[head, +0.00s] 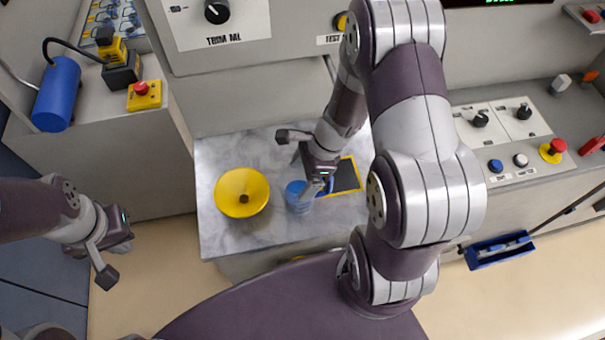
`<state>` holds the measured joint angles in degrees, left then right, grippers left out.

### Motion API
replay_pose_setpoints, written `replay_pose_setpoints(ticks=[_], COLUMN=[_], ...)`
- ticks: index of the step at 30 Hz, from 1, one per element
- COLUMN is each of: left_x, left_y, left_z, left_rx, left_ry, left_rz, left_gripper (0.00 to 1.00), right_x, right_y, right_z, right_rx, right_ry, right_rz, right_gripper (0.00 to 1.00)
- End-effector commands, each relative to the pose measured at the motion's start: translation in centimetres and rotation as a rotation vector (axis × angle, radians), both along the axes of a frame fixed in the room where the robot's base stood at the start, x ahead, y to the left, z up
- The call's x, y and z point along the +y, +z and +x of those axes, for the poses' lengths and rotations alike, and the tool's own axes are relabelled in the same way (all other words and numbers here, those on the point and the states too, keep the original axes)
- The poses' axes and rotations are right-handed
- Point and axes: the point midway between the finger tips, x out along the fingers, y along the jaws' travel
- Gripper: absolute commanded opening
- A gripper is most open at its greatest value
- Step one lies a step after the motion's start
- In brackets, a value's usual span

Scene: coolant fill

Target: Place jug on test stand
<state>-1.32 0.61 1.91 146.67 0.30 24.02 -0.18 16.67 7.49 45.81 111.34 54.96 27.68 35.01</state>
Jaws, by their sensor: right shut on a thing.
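A blue jug (299,199) is at the grey marbled bench top (230,160), just left of the test stand. My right gripper (322,186) is shut on the jug at its right side and partly hides it. I cannot tell from this angle whether the jug touches the bench. The test stand, which I take to be the dark pad with a yellow border (347,176), is partly hidden by my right gripper and arm. My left gripper (108,268) hangs at the lower left, away from the bench; its finger opening is unclear.
A yellow funnel (241,193) sits left of the jug. A panel with a black TRIM ML knob (216,11) rises behind the bench. Red emergency buttons (557,147) and a blue tray (499,250) are on the right.

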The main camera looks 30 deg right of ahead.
Motion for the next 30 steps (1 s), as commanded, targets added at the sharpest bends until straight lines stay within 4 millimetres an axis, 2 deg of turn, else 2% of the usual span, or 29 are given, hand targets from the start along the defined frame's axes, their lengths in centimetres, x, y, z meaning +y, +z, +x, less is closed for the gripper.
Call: replay_pose_setpoints(ticks=[4, 5, 6, 12, 16, 24, 30], left_x=[0.0, 0.0, 0.0, 0.0, 0.0, 0.0, 0.0], left_y=[-0.5, -0.4, -0.4, -0.3, 0.3, 1.2, 1.2], left_z=[0.0, 0.0, 0.0, 0.0, 0.0, 0.0, 0.0], left_rx=[0.000, 0.000, 0.000, 0.000, 0.000, 0.000, 0.000], left_ry=[0.000, 0.000, 0.000, 0.000, 0.000, 0.000, 0.000], left_rz=[0.000, 0.000, 0.000, 0.000, 0.000, 0.000, 0.000], left_gripper=[0.00, 0.00, 0.00, 0.00, 0.00, 0.00, 0.00], right_x=[0.0, 0.0, 0.0, 0.0, -0.4, -3.0, -4.3], right_y=[-0.5, -0.4, -0.4, -0.3, 1.1, 7.6, 10.6], right_z=[0.0, 0.0, 0.0, 0.0, 0.0, -0.6, -1.0], right_rx=[-0.001, 0.000, 0.000, 0.000, -0.003, -0.005, -0.003], right_ry=[0.000, 0.000, 0.000, 0.000, 0.000, -0.002, 0.001], right_rz=[0.000, 0.000, 0.000, 0.000, -0.001, -0.002, -0.002], right_gripper=[0.17, 0.90, 1.00, 1.00, 1.00, 1.00, 1.00])
